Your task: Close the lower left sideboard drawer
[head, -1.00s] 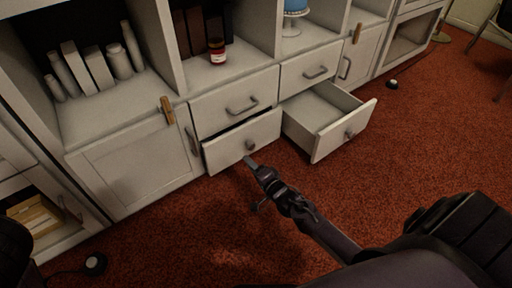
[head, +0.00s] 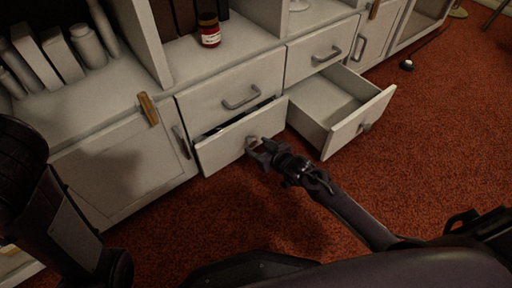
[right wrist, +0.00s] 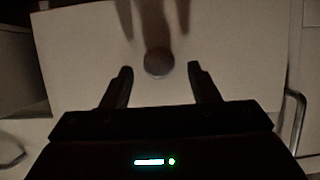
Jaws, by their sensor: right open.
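The lower left drawer (head: 225,146) of the white sideboard is pulled out a little, with a dark gap above its front. Its round knob (head: 252,142) is at the middle of the front. My right gripper (head: 259,150) is at this knob. In the right wrist view the open fingers (right wrist: 159,88) stand on either side of the knob (right wrist: 158,62), apart from it, facing the drawer front (right wrist: 215,75). My left arm shows at the left edge of the head view, but its gripper is out of view.
The lower right drawer (head: 356,125) stands far open, just right of my right gripper. A closed drawer (head: 240,90) is above the lower left one. A cabinet door (head: 120,165) is to the left. A jar (head: 209,30) stands on the shelf. Red carpet is clear in front.

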